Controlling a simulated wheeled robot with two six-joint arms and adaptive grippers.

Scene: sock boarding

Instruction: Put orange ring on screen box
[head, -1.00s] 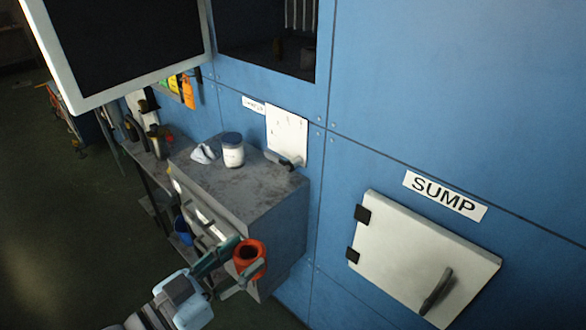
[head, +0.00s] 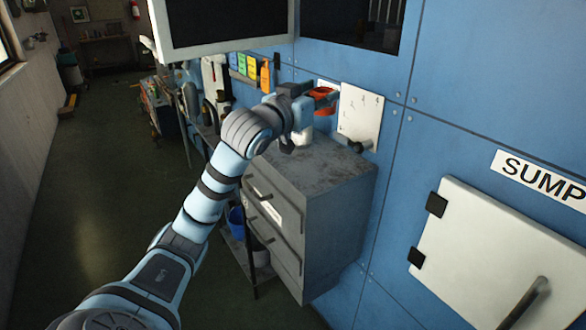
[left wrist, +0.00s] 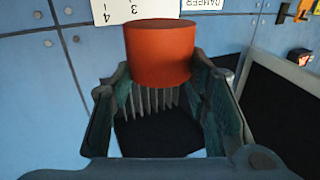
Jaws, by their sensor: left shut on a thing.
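The orange ring (head: 324,92) is held by my left gripper (head: 318,98), above the grey cabinet's back end near the blue wall. In the left wrist view the orange ring (left wrist: 160,55) sits between the two fingers (left wrist: 158,78), and its outer side faces the camera. The screen box (head: 226,46), with a black screen and pale frame, is at the top of the head view, up and left of the gripper. A dark panel with a pale edge (left wrist: 285,95) shows at the right of the left wrist view. My right gripper is out of view.
The grey cabinet (head: 330,168) stands below the gripper, with a white jar (head: 302,134) partly hidden behind my arm. A white numbered plate (head: 360,115) is on the wall just right. The SUMP door (head: 490,260) is at lower right. Open floor (head: 110,180) lies left.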

